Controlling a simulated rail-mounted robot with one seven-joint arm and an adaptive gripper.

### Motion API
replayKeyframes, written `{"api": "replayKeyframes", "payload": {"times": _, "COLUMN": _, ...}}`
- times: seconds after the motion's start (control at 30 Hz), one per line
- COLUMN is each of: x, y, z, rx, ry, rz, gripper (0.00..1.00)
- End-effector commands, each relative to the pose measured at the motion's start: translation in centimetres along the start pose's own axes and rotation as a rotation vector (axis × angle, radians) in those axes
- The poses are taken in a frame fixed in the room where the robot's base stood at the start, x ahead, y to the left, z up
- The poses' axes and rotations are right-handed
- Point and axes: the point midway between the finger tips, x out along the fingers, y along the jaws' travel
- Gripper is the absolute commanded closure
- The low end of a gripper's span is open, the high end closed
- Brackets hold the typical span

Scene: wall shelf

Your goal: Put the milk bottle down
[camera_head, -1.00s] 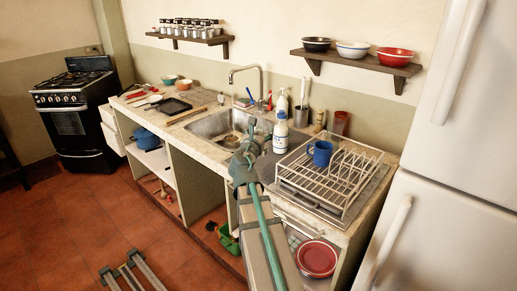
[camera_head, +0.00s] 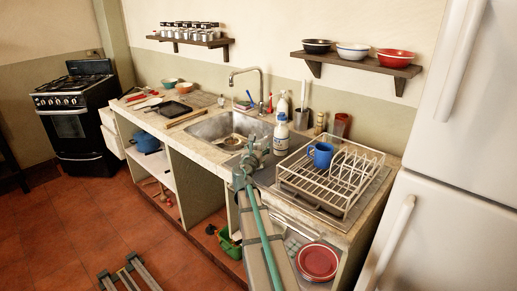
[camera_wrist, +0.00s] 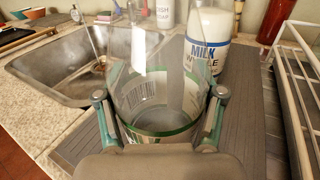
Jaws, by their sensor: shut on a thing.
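A white bottle with a blue "MILK" label (camera_wrist: 208,42) stands upright on the grey drainboard beside the sink. It also shows in the head view (camera_head: 281,138). My gripper (camera_wrist: 159,96) is shut on a clear see-through bottle (camera_wrist: 158,85) with a barcode label and a green band near its base. The clear bottle looks upright, in front of the milk-labelled bottle and apart from it. Whether its base touches the drainboard (camera_wrist: 252,125) I cannot tell. In the head view my gripper (camera_head: 256,152) is just left of the dish rack, and the clear bottle is hard to make out.
The dish rack (camera_head: 350,190) with a blue mug (camera_head: 320,154) stands right of my gripper. The sink (camera_wrist: 75,65) and its tap are to the left. Other bottles (camera_head: 283,104) and a utensil holder (camera_head: 301,118) stand along the wall. Some bare drainboard surrounds the clear bottle.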

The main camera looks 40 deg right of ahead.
Motion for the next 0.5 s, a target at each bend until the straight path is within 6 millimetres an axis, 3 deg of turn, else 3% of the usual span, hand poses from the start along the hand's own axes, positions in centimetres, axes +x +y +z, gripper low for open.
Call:
{"api": "replayKeyframes", "payload": {"times": 0.47, "x": -0.01, "y": -0.01, "z": -0.71, "rx": 0.0, "ry": -0.001, "rz": 0.0, "gripper": 0.69}}
{"api": "replayKeyframes", "payload": {"times": 0.5, "x": -0.01, "y": 0.0, "z": -0.61, "rx": 0.0, "ry": -0.001, "rz": 0.0, "gripper": 0.27}}
